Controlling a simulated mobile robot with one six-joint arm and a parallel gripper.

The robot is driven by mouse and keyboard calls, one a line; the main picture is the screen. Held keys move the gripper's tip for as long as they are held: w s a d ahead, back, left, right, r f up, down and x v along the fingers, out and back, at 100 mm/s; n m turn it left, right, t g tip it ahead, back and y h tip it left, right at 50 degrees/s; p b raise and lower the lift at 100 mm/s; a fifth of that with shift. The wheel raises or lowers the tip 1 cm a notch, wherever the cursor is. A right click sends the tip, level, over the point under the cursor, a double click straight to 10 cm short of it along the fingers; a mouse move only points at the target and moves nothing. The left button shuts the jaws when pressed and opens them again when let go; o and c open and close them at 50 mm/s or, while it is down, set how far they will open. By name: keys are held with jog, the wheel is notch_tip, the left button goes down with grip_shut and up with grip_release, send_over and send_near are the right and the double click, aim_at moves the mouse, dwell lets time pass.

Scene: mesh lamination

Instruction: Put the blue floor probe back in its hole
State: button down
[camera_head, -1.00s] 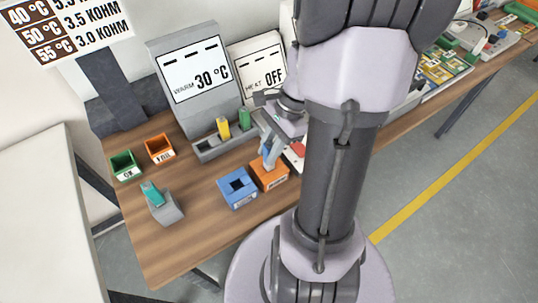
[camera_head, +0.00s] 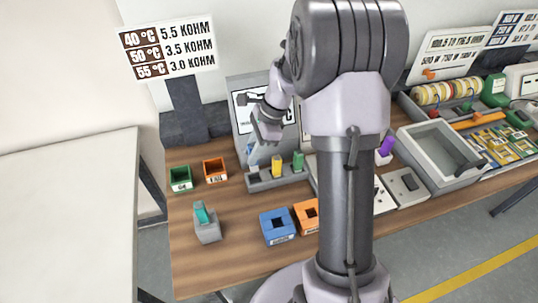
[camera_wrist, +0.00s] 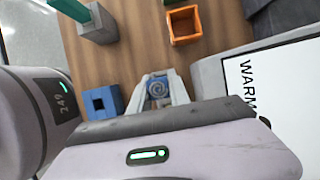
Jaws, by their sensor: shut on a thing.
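My gripper (camera_wrist: 160,92) is shut on the blue floor probe (camera_wrist: 157,89), whose round blue end shows between the fingers in the wrist view. In the head view my gripper (camera_head: 258,142) is in front of the display panel, above the left end of a grey rack (camera_head: 288,178). The rack holds a yellow probe (camera_head: 277,166) and a green probe (camera_head: 298,161) upright, and its left place has no probe standing in it. The probe's lower end is hard to make out, and I cannot tell whether it touches the rack.
A blue block (camera_head: 278,237) with a square hole and an orange block (camera_head: 305,226) stand in front of the rack. A green bin (camera_head: 180,186), an orange bin (camera_head: 215,178) and a grey stand (camera_head: 208,231) holding a teal piece are at left. Bare table lies between.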

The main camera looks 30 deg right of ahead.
aim_at(254, 168)
jog(key=shift+f+b, duration=2.7)
jog(key=shift+f, duration=0.9)
jog(key=c, duration=1.1)
grip_release()
jog(key=shift+s, duration=0.1)
jog(key=shift+c, duration=0.2)
jog(key=p+v, duration=0.7)
jog(key=v, duration=1)
jog(key=shift+d+r, duration=0.2)
